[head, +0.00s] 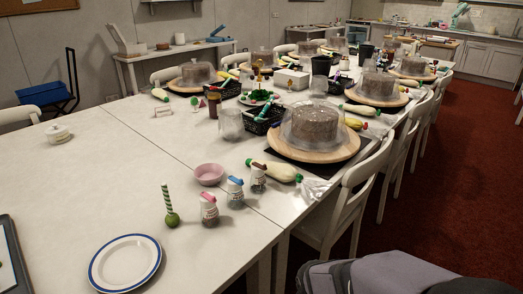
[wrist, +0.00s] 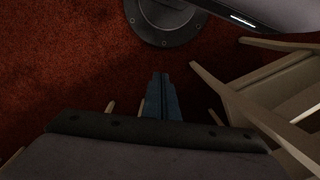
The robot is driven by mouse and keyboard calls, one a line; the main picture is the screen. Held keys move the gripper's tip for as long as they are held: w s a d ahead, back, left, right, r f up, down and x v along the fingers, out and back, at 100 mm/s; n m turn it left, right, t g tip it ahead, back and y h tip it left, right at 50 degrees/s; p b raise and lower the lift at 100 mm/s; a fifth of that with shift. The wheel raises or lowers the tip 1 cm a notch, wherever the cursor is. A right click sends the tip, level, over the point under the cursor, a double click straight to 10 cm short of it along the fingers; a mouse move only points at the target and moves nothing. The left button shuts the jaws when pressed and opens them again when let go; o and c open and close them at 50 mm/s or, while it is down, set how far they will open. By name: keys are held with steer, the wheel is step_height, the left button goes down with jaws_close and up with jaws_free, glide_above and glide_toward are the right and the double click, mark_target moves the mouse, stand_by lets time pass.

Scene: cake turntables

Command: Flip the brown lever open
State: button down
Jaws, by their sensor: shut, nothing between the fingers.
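Three small jars with coloured tops stand in a slanting row near the table's right edge in the head view. The rear jar (head: 258,182) has a brown lever (head: 258,164) on top; it is too small to tell how far the lever is tilted. A blue-topped jar (head: 235,194) and a red-topped jar (head: 209,211) stand in front of it. My gripper (wrist: 161,80) shows in the wrist view, its blue fingers shut and empty, over red carpet and away from the jars. I cannot make out the fingers in the head view.
A pale squash-shaped bottle (head: 284,173) lies right behind the brown-topped jar, near a domed cake on a turntable (head: 335,155). A pink bowl (head: 209,174), a green striped stick (head: 168,203) and a plate (head: 125,262) are left. A chair (head: 345,205) stands at the right edge.

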steer(key=w+a+r+n+h+p, duration=0.1)
steer(key=w+a+r+n+p, duration=0.15)
steer(key=r+p, duration=0.65)
steer(key=w+a+r+n+h+p, duration=0.2)
steer(key=w+r+n+p, duration=0.2)
steer(key=r+p, duration=0.5)
steer(key=w+a+r+n+t+p, duration=0.1)
steer(key=w+a+r+n+t, duration=0.1)
steer(key=w+n, duration=0.6)
steer(key=w+a+r+n+t+p, duration=0.1)
steer(key=w+r+n+t, duration=0.3)
steer(key=w+n, duration=0.4)
steer(key=w+a+r+n+t+p, duration=0.1)
steer(key=w+a+r+n+t, duration=0.2)
steer(key=w+r+n, duration=0.2)
steer(key=w+n, duration=0.3)
steer(key=shift+a+r+t, duration=0.15)
steer(key=shift+a+t, duration=0.15)
